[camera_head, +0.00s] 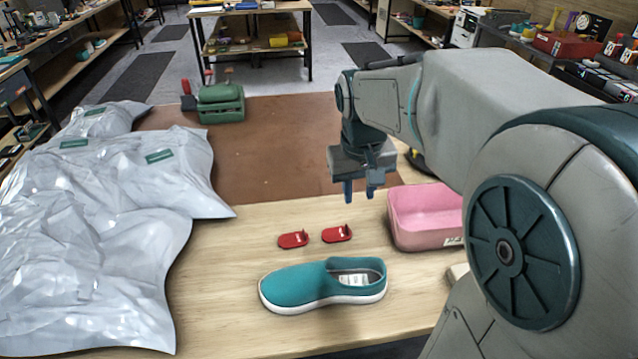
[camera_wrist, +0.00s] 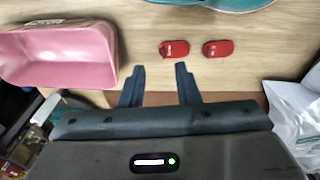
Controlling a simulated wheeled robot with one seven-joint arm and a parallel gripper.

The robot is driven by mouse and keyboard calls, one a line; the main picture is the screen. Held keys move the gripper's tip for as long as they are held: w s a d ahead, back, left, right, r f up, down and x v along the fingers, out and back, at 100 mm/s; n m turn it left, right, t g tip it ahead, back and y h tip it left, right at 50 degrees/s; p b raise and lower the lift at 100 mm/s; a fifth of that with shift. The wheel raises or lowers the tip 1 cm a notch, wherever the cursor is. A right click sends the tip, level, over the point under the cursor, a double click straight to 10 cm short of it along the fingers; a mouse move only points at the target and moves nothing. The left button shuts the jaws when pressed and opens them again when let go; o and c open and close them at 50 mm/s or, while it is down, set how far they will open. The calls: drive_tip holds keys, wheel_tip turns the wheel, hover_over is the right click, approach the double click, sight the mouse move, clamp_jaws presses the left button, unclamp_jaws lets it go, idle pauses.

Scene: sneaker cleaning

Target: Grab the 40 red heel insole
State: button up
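Two small red heel insoles lie apart on the light wood table, each with a white mark too small to read, so I cannot tell which is the 40. In the head view, one insole (camera_head: 291,241) is on the left and the other insole (camera_head: 336,235) on the right. Both also show in the wrist view, one insole (camera_wrist: 174,49) just beyond my fingertips and the other insole (camera_wrist: 217,49) to its right. My gripper (camera_head: 359,193) is open and empty, pointing down above the table behind the insoles. Its two fingers (camera_wrist: 160,72) are spread apart in the wrist view.
A teal sneaker (camera_head: 300,285) lies in front of the insoles. A pink bin (camera_head: 425,222) stands right of them. Grey plastic bags (camera_head: 90,240) cover the left side.

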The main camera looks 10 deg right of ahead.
drive_tip(key=g+b, duration=0.1)
drive_tip(key=b, duration=0.1)
hover_over(337, 232)
drive_tip(key=d, duration=0.3)
wheel_tip(337, 232, down, 6)
drive_tip(key=shift+y, duration=0.4)
wheel_tip(337, 232, down, 8)
drive_tip(key=shift+f, duration=0.1)
drive_tip(key=shift+w+a+f+p, duration=0.15)
drive_tip(key=shift+f+p, duration=0.1)
drive_tip(key=shift+f, duration=1.15)
drive_tip(key=shift+s+a+f+p, duration=0.1)
drive_tip(key=shift+f+p, duration=0.1)
drive_tip(key=shift+f, duration=1.15)
clamp_jaws()
